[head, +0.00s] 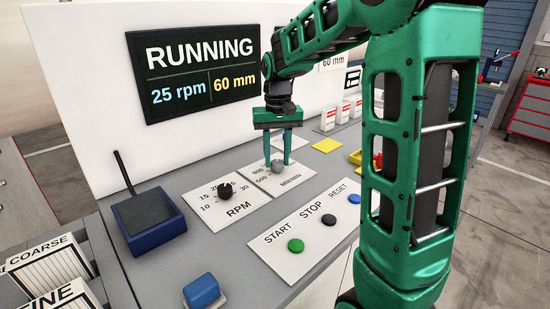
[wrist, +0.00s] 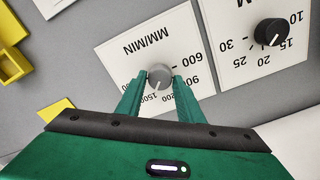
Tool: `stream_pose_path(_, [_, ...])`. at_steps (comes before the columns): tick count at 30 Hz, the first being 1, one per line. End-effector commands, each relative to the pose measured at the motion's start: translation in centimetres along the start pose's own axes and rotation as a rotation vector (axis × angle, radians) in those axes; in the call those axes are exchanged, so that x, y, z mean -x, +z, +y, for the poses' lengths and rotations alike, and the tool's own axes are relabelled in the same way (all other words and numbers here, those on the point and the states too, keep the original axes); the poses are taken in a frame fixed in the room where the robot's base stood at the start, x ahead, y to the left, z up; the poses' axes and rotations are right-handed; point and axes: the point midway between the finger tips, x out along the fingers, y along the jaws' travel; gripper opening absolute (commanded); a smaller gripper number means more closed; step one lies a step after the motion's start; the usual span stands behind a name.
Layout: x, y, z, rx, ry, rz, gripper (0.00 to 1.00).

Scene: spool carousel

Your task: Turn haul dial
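The haul dial is a small grey knob (head: 277,166) on a white plate (head: 263,178) marked MM/MIN. It also shows in the wrist view (wrist: 160,75), where its white mark points down in the picture, near the 1500 label. My gripper (head: 277,161) is down over the dial, one finger on each side. In the wrist view the fingertips (wrist: 161,78) close against the knob's sides. The fingers hide part of the scale. The screen (head: 200,68) reads RUNNING, 25 rpm and 60 mm.
A black RPM dial (head: 226,191) sits close beside the haul dial. START (head: 295,245), STOP (head: 328,221) and RESET (head: 354,198) buttons are in front. A blue box with a lever (head: 150,222) stands at left. White boxes (head: 343,112) and a yellow tray (head: 357,158) lie to the right.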

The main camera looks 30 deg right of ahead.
Motion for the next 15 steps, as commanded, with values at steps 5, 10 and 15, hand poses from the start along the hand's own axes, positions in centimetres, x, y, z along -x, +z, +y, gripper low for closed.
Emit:
stream_pose_path(5, [0.0, 0.0, 0.0, 0.001, 0.000, 0.000, 0.49])
stream_pose_path(10, [0.0, 0.0, 0.0, 0.001, 0.000, -0.001, 0.49])
stream_pose_path(15, [1.2, 0.0, -0.1, 0.001, -0.001, 0.001, 0.49])
